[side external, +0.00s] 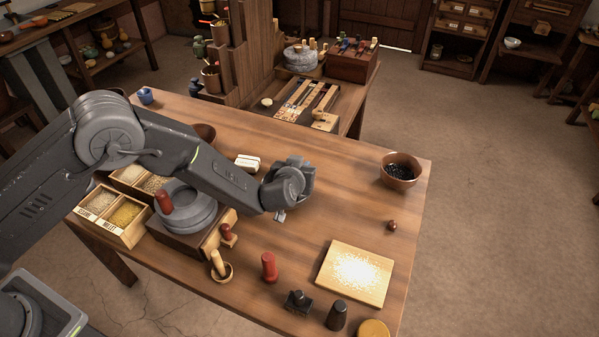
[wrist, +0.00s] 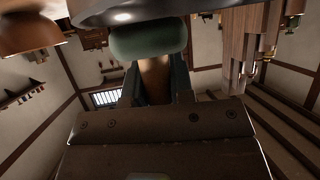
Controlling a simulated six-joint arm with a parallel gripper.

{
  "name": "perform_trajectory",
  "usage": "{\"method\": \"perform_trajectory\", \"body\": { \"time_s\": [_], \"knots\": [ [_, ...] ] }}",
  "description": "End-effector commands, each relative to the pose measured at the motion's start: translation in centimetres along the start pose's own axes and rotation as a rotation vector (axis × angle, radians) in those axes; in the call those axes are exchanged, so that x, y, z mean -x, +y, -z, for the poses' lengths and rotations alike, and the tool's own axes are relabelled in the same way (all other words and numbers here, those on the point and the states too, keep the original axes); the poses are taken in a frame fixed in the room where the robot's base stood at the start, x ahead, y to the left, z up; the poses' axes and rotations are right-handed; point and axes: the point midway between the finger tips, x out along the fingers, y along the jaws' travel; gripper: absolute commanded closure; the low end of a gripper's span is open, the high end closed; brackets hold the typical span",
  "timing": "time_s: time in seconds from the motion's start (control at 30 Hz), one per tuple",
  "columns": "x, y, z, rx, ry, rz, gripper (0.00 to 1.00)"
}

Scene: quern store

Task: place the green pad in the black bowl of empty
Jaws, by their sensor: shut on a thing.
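In the wrist view my gripper (wrist: 155,85) is shut on a brown handle-like piece, with the rounded green pad (wrist: 148,42) at its end. In the side view my gripper (side external: 281,212) is above the middle of the wooden table, and the green pad cannot be made out there. A dark grey rounded rim (wrist: 150,12) lies just past the pad in the wrist view; I cannot tell whether it is the black bowl. In the side view a brown bowl (side external: 401,181) with black contents stands at the table's far right. No empty black bowl is clearly seen.
A grey quern (side external: 186,212) and grain boxes (side external: 112,213) stand at the left. A pale board (side external: 355,273), a red peg (side external: 269,267) and a black cylinder (side external: 336,315) are at the front. A brown bowl (side external: 204,132) is partly hidden by my arm.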

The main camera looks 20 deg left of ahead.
Motion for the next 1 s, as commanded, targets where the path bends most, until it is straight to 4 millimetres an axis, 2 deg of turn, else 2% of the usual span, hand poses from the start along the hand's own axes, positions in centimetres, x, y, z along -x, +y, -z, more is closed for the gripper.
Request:
{"method": "perform_trajectory", "body": {
  "time_s": [0.1, 0.67, 0.7, 0.93, 1.0],
  "knots": [
    [-0.7, 0.0, -1.4, -0.001, 0.000, 0.000, 1.00],
    [-1.1, 0.0, -2.2, 0.001, 0.001, -0.001, 1.00],
    [-1.2, 0.0, -2.2, 0.001, 0.001, -0.001, 0.77],
    [-1.1, 0.0, -2.2, 0.000, 0.001, -0.001, 0.55],
    [-1.1, 0.0, -2.2, 0.000, 0.001, -0.001, 0.53]
  ]
}}
